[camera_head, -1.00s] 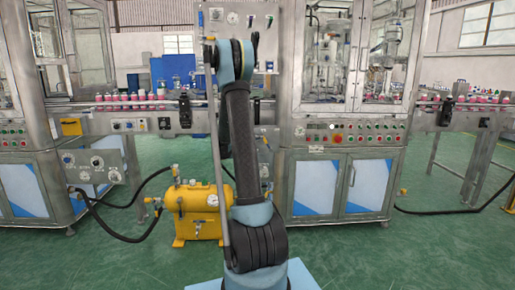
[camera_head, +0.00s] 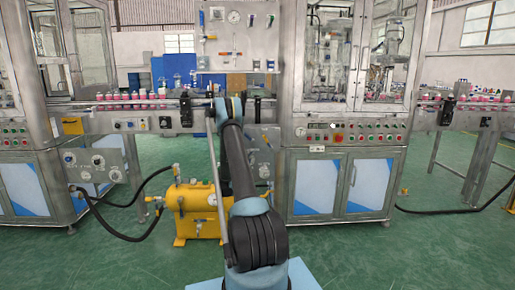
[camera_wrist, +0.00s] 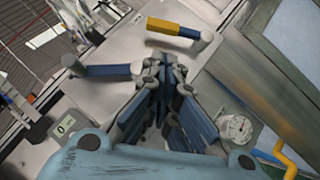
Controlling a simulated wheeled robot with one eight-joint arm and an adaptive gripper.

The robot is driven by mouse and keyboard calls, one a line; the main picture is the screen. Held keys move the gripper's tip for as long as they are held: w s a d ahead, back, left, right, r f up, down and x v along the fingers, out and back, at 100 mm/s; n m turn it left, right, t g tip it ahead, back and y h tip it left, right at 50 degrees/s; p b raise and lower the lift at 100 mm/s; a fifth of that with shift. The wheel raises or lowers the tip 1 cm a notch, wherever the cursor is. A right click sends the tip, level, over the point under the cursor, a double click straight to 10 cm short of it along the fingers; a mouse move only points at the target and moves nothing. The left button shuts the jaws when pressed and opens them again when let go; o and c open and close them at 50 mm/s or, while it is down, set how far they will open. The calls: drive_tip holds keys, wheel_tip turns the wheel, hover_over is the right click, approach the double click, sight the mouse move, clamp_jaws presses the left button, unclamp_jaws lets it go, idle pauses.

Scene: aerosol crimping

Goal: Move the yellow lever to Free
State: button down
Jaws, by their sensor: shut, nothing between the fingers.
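A lever with a yellow end and a blue section (camera_wrist: 172,27) shows at the top of the wrist view, on a pale panel (camera_wrist: 110,45). It sits just beyond and slightly right of my gripper's fingertips (camera_wrist: 165,65), with a gap between them in the picture. The gripper is shut and empty, its dark blue fingers together. A second lever with a blue handle (camera_wrist: 108,70) lies left of the fingertips. No Free label is readable. In the head view my arm hides my gripper, and I cannot pick out the yellow lever there.
A round gauge (camera_wrist: 236,128) and a yellow pipe (camera_wrist: 285,150) are right of my gripper in the wrist view. In the head view, a yellow tank (camera_head: 195,208) stands left of my arm.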

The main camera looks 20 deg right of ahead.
sight(259, 143)
drive_tip(key=x, duration=1)
drive_tip(key=shift+f, duration=0.1)
drive_tip(key=shift+a, duration=0.2)
